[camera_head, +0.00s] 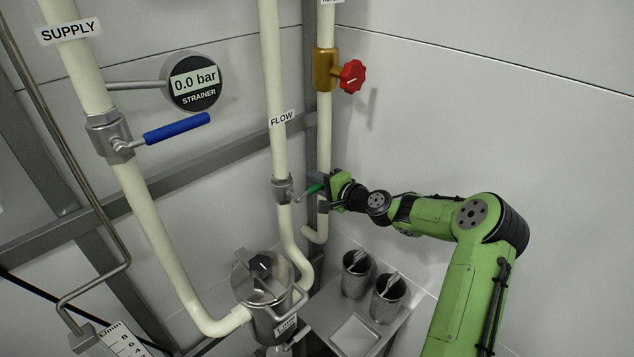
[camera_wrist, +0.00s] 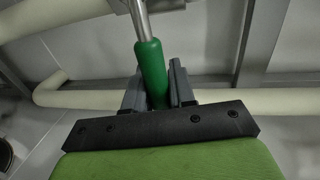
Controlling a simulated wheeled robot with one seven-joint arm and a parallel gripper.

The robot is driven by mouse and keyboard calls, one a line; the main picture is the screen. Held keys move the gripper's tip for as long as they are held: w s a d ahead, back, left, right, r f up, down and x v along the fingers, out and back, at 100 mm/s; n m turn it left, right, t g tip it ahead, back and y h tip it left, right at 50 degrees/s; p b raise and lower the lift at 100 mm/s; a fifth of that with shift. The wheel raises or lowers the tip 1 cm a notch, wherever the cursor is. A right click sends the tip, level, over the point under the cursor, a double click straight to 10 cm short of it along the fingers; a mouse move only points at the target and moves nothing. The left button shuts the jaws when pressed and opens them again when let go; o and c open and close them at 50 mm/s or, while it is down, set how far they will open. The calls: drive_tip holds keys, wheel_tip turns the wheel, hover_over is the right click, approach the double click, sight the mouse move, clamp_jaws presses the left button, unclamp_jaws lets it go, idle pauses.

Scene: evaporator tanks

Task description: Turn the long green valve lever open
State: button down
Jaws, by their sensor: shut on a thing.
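The green valve lever (camera_head: 312,189) sticks out to the right and slightly up from a metal valve (camera_head: 283,190) on the pipe labelled FLOW. My gripper (camera_head: 322,184) is at the lever's outer end, shut on its green grip. In the wrist view the green lever (camera_wrist: 151,70) runs up between the two grey fingers of my gripper (camera_wrist: 159,88), one on each side. Its bare metal stem shows above the grip. The lever's tip is hidden behind the gripper body.
A blue lever (camera_head: 177,129) sits on the SUPPLY pipe, beside a gauge (camera_head: 193,80) reading 0.0 bar. A red knob (camera_head: 352,76) is above my gripper. Below are a strainer pot (camera_head: 275,315) and two mesh baskets (camera_head: 388,298) on a shelf. The wall at right is bare.

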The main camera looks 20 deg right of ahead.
drive_tip(key=s+a+r+n+t+h+b, duration=0.1)
drive_tip(key=a+r+n+h+b, duration=0.1)
drive_tip(key=r+n+b, duration=0.5)
drive_tip(key=shift+s+a+n+t+b, duration=0.2)
drive_tip(key=shift+a+n+t+b, duration=0.4)
drive_tip(key=shift+n+b, duration=1.55)
drive_tip(key=shift+a+r+m+h+b, duration=0.1)
drive_tip(key=shift+a+m+h+b, duration=0.15)
drive_tip(key=shift+m+b, duration=0.25)
drive_tip(key=c, duration=1)
unclamp_jaws()
drive_tip(key=shift+c, duration=0.2)
drive_tip(key=shift+r, duration=0.1)
